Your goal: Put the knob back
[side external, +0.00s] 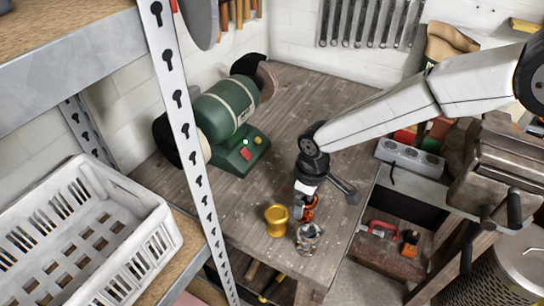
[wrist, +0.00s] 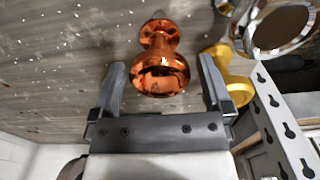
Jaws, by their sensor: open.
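A shiny copper-orange knob (wrist: 160,66), with a wide round head and a smaller flared end, is on the wooden workbench. In the wrist view it lies between the two fingers of my gripper (wrist: 163,78), with gaps showing on both sides. In the side view my gripper (side external: 304,207) points down at the bench and partly hides the copper knob (side external: 309,209). A gold knob (side external: 276,219) stands just left of my gripper. A shiny silver knob-like piece (side external: 308,238) is in front of it. In the wrist view, gold (wrist: 232,68) and silver (wrist: 278,28) pieces show at the right.
A green bench grinder (side external: 226,112) stands at the back left of the workbench (side external: 325,100). A perforated shelf post (side external: 180,120) and white crate (side external: 75,235) are at left. A vise (side external: 495,165) and power strip (side external: 410,157) are at right. The bench behind my gripper is clear.

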